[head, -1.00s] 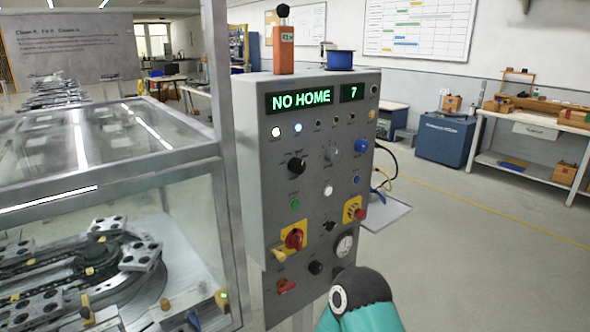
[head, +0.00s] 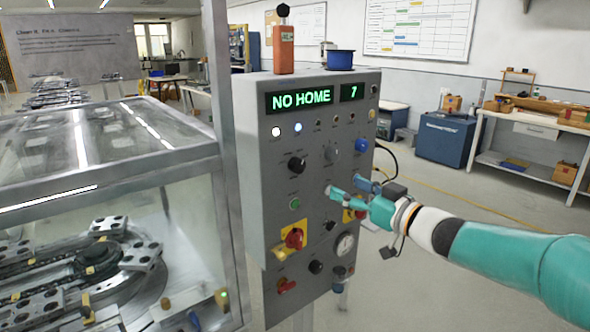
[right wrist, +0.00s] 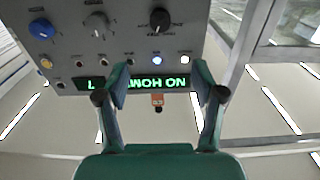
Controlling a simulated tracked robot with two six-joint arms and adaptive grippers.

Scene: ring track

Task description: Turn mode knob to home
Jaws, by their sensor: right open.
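The grey control panel (head: 318,225) stands in the middle of the head view; its green display (head: 300,98) reads "NO HOME". A black pointer knob (head: 297,164) sits at the upper left of its face, with a grey knob (head: 331,153) and a blue knob (head: 361,146) to its right. The labels are too small to tell which is the mode knob. My right gripper (head: 352,186) is open and empty in front of the panel, below and right of the black knob. The upside-down right wrist view shows the black knob (right wrist: 160,20) beyond the open fingers (right wrist: 158,92).
Red knobs on yellow plates (head: 294,238), a gauge (head: 344,245) and several buttons fill the lower panel. A glass-covered ring track (head: 100,255) stands close on the left, with a metal post (head: 222,120) beside the panel.

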